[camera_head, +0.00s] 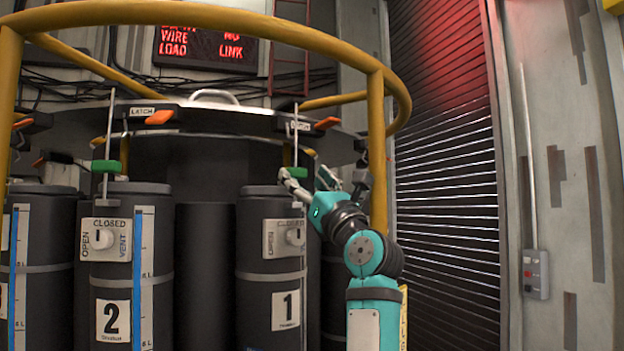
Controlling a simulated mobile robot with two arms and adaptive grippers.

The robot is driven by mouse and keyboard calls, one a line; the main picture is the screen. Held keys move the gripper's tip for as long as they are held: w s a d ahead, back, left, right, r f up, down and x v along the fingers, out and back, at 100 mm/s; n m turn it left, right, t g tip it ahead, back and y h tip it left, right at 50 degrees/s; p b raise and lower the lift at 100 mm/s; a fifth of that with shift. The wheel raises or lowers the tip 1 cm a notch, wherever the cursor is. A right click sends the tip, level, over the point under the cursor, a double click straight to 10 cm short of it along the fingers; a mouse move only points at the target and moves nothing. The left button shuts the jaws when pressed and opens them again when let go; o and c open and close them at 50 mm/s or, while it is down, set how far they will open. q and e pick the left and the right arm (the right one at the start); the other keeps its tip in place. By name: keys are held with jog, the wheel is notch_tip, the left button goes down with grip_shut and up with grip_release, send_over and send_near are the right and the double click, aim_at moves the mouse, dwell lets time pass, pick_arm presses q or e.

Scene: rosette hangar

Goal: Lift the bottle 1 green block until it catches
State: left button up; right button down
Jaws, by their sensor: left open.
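Bottle 1 (256,228) is a dark cylinder with a white "1" label, standing at the centre under the round rack. Its green block (298,172) sits low on a thin upright rod above the bottle's top, well below the orange latch (327,123). My left gripper (293,184) is open, with its fingers at and just under the green block. Whether they touch it I cannot tell. The teal arm behind it covers part of the bottle's right side. My right gripper is not in view.
Bottle 2 (105,272) stands to the left with its own green block (105,166) on a rod, near another latch (160,117). A yellow rail (376,150) rings the rack, with a post close behind my arm. A shutter (445,200) lies to the right.

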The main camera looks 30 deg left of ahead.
pick_arm(q)
jog(key=shift+p+x, duration=0.65)
jog(key=shift+x, duration=0.55)
jog(key=shift+a+r, duration=0.15)
jog(key=shift+w, duration=0.1)
grip_shut()
jog(key=shift+r, duration=0.1)
